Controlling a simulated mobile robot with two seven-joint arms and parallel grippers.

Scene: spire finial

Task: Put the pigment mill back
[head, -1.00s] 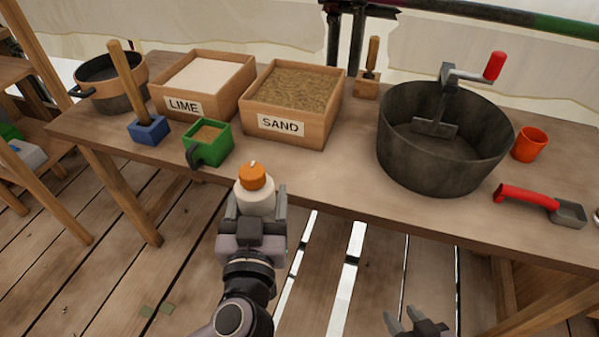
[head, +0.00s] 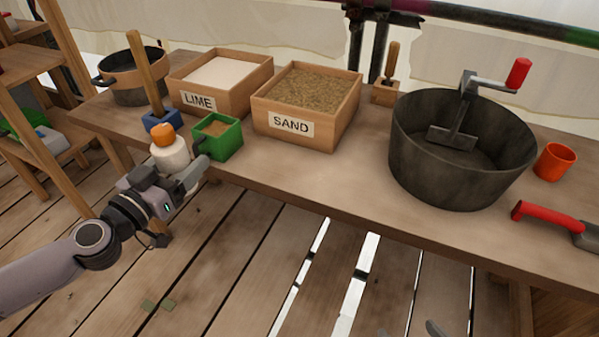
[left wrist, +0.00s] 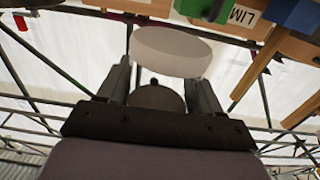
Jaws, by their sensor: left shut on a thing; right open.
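The pigment mill appears to be the white rounded piece with an orange top (head: 170,152). My left gripper (head: 172,176) is shut on its white body and holds it upright at the table's front edge, in front of the blue block and left of the green box. In the left wrist view a white disc-like end (left wrist: 170,52) of it shows between the fingers (left wrist: 160,80); its orange top is hidden there. My right gripper (head: 409,331) barely shows at the bottom edge of the head view, apart from everything.
On the table (head: 330,180) stand a green box (head: 224,140), a blue block (head: 160,121) with a wooden handle, lime (head: 210,98) and sand (head: 292,122) boxes, a dark tub (head: 450,165), an orange cup (head: 555,162) and a red-handled scoop (head: 545,215). Left is a wooden shelf (head: 75,45).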

